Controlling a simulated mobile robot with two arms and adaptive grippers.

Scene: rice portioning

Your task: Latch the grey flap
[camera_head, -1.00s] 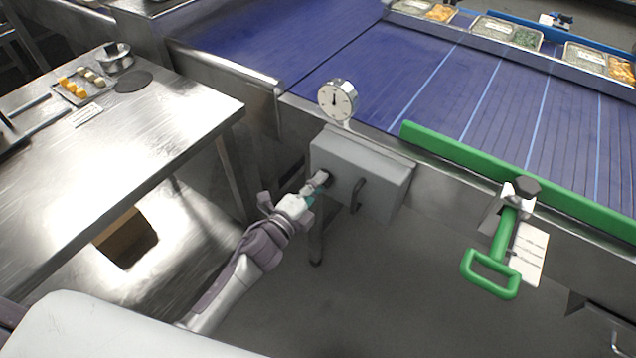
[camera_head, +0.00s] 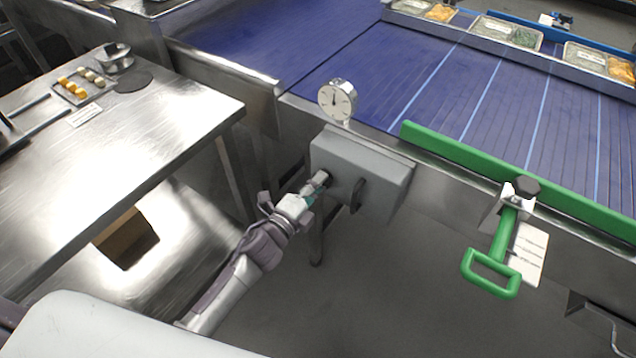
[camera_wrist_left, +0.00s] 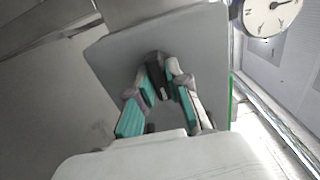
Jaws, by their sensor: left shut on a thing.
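The grey flap (camera_head: 372,158) is the front of a grey box on the side of the conveyor, below a round dial. It looks closed in the head view; its plate also fills the middle of the left wrist view (camera_wrist_left: 110,70). A dark handle (camera_head: 357,195) stands out from its right part. My left gripper (camera_head: 322,180) is at the flap's left part. In the left wrist view its teal-padded fingers (camera_wrist_left: 162,92) are shut on a dark knob (camera_wrist_left: 155,66) on the flap. The fingers partly hide the knob. My right gripper is not in view.
The dial (camera_head: 338,100) stands just above the box. A green bar (camera_head: 500,168) and a green handle (camera_head: 490,273) are to the right. A steel table (camera_head: 150,120) is at left. Floor below the box is clear.

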